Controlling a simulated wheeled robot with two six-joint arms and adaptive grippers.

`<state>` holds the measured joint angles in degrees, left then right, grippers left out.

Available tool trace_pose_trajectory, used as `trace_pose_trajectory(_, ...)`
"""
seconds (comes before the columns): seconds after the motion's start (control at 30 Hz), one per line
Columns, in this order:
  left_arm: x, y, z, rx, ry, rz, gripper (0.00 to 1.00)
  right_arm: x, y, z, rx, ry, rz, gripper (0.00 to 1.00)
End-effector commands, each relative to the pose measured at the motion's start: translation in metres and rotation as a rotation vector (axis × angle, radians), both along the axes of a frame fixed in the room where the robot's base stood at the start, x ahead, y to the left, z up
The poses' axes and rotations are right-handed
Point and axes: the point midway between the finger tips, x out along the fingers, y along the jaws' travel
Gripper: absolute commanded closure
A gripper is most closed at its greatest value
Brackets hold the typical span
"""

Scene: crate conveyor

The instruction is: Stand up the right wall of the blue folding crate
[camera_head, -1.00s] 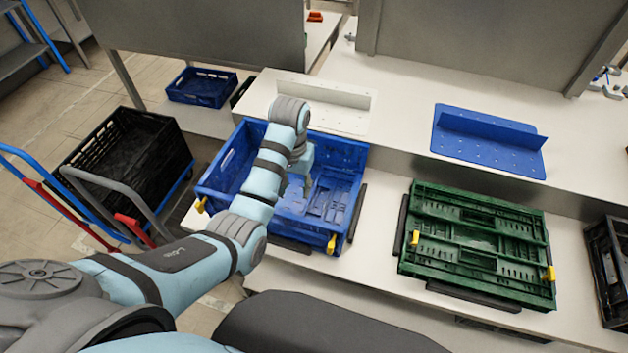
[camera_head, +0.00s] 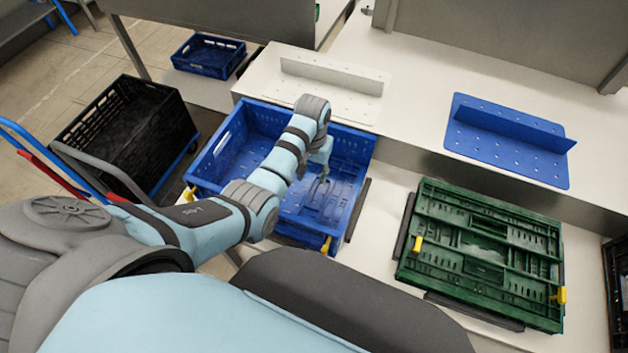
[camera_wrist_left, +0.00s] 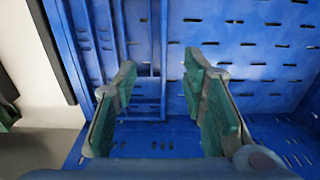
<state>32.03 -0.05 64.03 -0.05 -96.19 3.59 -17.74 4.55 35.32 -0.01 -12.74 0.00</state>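The blue folding crate (camera_head: 230,150) stands on the white bench left of centre in the head view. Its left and back walls look upright. The right wall (camera_head: 343,200) looks folded down inside along the right side; its ribbed panel also shows in the left wrist view (camera_wrist_left: 108,40). My left gripper (camera_head: 322,176) reaches down into the right part of the crate. In the left wrist view the left gripper (camera_wrist_left: 158,85) is open, its fingers apart over blue crate panels. I cannot tell if they touch. My arm hides much of the crate's front. My right gripper is out of view.
A blue bracket plate (camera_head: 500,150) and a white one (camera_head: 320,92) lie behind. A black crate on a cart (camera_head: 125,140) stands left, a small blue crate (camera_head: 208,56) further back.

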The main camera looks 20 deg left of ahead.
Motion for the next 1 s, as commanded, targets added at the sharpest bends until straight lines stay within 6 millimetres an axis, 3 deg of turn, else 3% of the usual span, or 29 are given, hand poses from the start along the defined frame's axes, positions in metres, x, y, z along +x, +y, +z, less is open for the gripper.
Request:
trace_pose_trajectory(0.03, 0.0, 0.0, -0.016, 0.0, 0.001, 0.0, 0.62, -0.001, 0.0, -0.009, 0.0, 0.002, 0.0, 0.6)
trace_pose_trajectory(0.2, 0.002, -0.001, -0.041, -0.001, -0.001, -0.003, 0.62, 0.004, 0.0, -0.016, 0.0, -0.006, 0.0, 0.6)
trace_pose_trajectory(0.37, 0.002, -0.002, -0.047, -0.001, -0.002, -0.004, 0.62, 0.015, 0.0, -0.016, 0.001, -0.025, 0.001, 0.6)
trace_pose_trajectory(0.57, 0.002, -0.002, -0.047, -0.001, -0.002, -0.005, 0.62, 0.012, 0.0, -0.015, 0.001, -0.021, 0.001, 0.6)
trace_pose_trajectory(0.8, 0.002, -0.002, -0.046, -0.001, -0.002, -0.005, 0.98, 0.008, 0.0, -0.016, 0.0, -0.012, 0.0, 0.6)
trace_pose_trajectory(1.0, 0.002, -0.003, -0.046, -0.001, -0.003, -0.005, 1.0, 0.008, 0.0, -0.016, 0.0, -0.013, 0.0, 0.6)
